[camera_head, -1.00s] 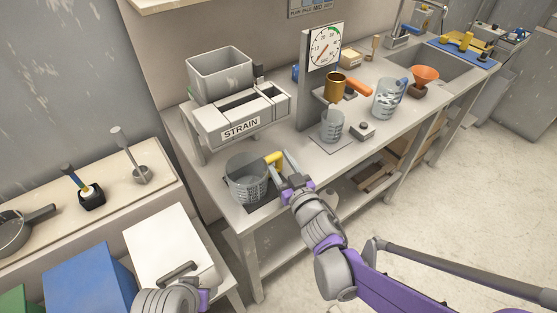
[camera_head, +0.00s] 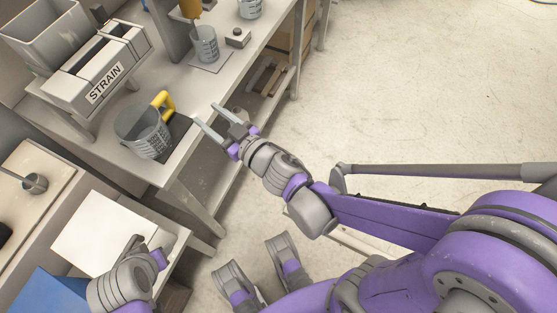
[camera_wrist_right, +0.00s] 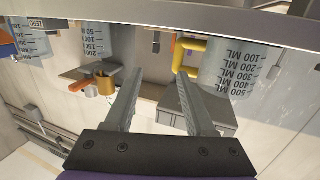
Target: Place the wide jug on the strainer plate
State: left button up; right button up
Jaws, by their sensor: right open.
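The wide jug (camera_head: 140,133) is a clear grey measuring jug with a yellow handle. It stands upright at the near end of the bench, in front of the STRAIN box. A dark plate (camera_head: 180,127), seemingly the strainer plate, shows beside and partly behind it; how much lies under the jug is hidden. My right gripper (camera_head: 205,113) is open and empty, to the right of the handle and apart from it. In the right wrist view the jug (camera_wrist_right: 232,68) appears upside down beyond the open fingers (camera_wrist_right: 161,80). My left gripper (camera_head: 133,246) is low at the left, its fingers unclear.
A smaller measuring jug (camera_head: 205,47) and a small grey block (camera_head: 238,38) stand farther along the bench. A white board (camera_head: 100,230) lies at lower left. The floor to the right is clear.

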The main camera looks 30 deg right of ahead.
jog(key=s+d+f+m+g+h, duration=0.2)
jog(key=s+d+f+h, duration=0.15)
jog(key=d, duration=0.25)
jog(key=s+d+f+m+g+h, duration=0.2)
jog(key=d+g+h, duration=0.1)
jog(key=d+h, duration=0.15)
jog(key=s+f+g+y, duration=0.1)
jog(key=s+f+g, duration=0.2)
jog(key=s, duration=0.4)
jog(key=s+f+g+y, duration=0.1)
jog(key=s+f+g, duration=0.1)
jog(key=s, duration=0.5)
jog(key=shift+f+g, duration=0.4)
jog(key=shift+g, duration=0.5)
jog(key=shift+w+a, duration=0.1)
